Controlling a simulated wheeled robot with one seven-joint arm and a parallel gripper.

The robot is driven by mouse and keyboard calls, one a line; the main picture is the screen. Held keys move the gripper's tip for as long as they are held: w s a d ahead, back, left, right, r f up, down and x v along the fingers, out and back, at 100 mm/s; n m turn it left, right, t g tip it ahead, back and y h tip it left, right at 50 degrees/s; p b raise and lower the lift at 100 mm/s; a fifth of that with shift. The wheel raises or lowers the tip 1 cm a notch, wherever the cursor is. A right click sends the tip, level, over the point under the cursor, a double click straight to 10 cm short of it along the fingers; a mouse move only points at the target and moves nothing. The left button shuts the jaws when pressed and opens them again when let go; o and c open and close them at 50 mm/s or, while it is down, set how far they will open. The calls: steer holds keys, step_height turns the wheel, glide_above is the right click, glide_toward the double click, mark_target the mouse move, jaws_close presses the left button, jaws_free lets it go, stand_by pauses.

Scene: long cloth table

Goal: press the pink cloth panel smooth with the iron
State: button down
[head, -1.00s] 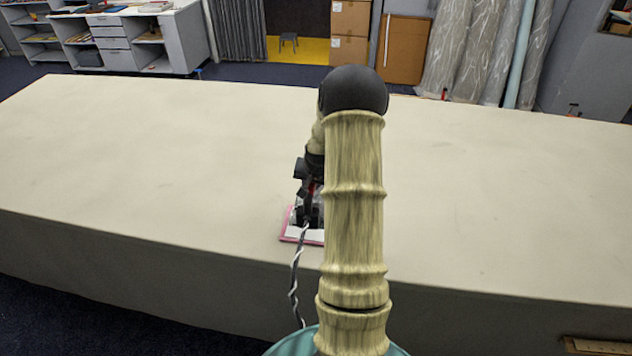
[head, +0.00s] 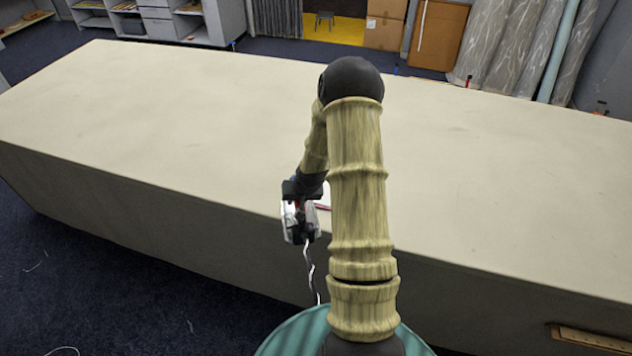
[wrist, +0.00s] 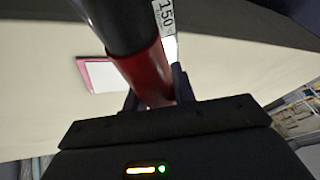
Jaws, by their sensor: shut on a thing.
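My gripper (head: 303,188) is shut on the handle of the iron (head: 297,222). In the head view the iron's silver-white body hangs tilted in front of the table's front edge, clear of the cloth. The wrist view shows the red and black iron handle (wrist: 150,75) between the fingers of my gripper (wrist: 155,90). The pink cloth panel (head: 325,207) lies near the table's front edge, mostly hidden behind my arm in the head view. In the wrist view the panel (wrist: 82,72) shows a pink border around a white middle, apart from the iron. The iron's soleplate is hidden.
The long cloth-covered table (head: 180,120) is otherwise bare. A twisted cord (head: 310,268) hangs from the iron down the table's front. Shelves, cartons (head: 385,25) and fabric rolls (head: 525,45) stand well behind the table.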

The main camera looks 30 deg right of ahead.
steer(key=s+a+f+n+y+b, duration=0.1)
steer(key=s+a+f+n+b, duration=0.1)
steer(key=a+f+b, duration=0.4)
steer(key=s+a+f+n+y+b, duration=0.1)
steer(key=s+a+f+n+b, duration=0.2)
steer(key=a+f+b, duration=0.3)
steer(key=a+f, duration=0.4)
steer(key=f, duration=0.1)
steer(key=shift+s+a+f+g, duration=0.2)
steer(key=shift+s+f+g, duration=0.1)
steer(key=shift+s+f, duration=0.05)
steer(key=shift+w+d, duration=0.1)
